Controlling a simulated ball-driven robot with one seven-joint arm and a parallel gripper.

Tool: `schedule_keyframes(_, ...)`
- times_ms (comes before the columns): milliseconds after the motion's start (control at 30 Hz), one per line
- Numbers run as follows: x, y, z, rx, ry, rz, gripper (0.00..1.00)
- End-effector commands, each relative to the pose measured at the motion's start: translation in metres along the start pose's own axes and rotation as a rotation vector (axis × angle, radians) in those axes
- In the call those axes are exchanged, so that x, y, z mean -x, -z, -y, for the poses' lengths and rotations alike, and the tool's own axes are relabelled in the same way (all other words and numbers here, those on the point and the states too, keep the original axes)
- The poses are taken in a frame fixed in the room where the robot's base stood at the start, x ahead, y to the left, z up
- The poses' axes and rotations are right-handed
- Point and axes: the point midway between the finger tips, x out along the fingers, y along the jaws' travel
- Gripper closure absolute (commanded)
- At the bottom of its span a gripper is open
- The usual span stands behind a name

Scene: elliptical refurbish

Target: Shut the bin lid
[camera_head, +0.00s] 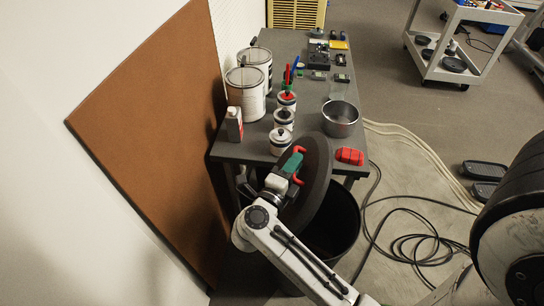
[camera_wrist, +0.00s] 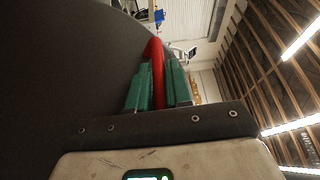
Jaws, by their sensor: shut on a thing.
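The bin (camera_head: 343,228) is a dark, open-topped round container on the floor at the near end of the table. Its lid (camera_head: 319,185) is a dark grey disc, tilted steeply up over the bin's left part, so the bin's mouth shows at the right. My gripper (camera_head: 293,164), with green fingers, is shut on the lid's red handle (camera_head: 298,180). In the wrist view the handle (camera_wrist: 157,62) stands between the green fingers (camera_wrist: 158,88), and the lid (camera_wrist: 60,60) fills the left side. My arm hides part of the bin's left side.
The table (camera_head: 312,95) behind the bin holds paint cans (camera_head: 246,95), small jars (camera_head: 282,140), a metal pot (camera_head: 340,118) and a red object (camera_head: 349,156) close to the lid. A brown board (camera_head: 160,130) leans at the left. Cables (camera_head: 415,240) lie on the floor at the right.

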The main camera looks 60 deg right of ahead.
Motion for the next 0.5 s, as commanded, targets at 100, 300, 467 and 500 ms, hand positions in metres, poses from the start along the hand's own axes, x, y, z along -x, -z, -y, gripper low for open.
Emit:
schedule_keyframes(100,-0.010,0.027,-0.012,-0.098,-0.043,-0.004,1.00)
schedule_keyframes(300,-0.026,0.066,-0.041,-0.272,-0.116,-0.004,1.00)
schedule_keyframes(467,-0.038,0.093,-0.069,-0.412,-0.173,-0.005,1.00)
schedule_keyframes(500,-0.040,0.099,-0.077,-0.448,-0.188,-0.005,1.00)
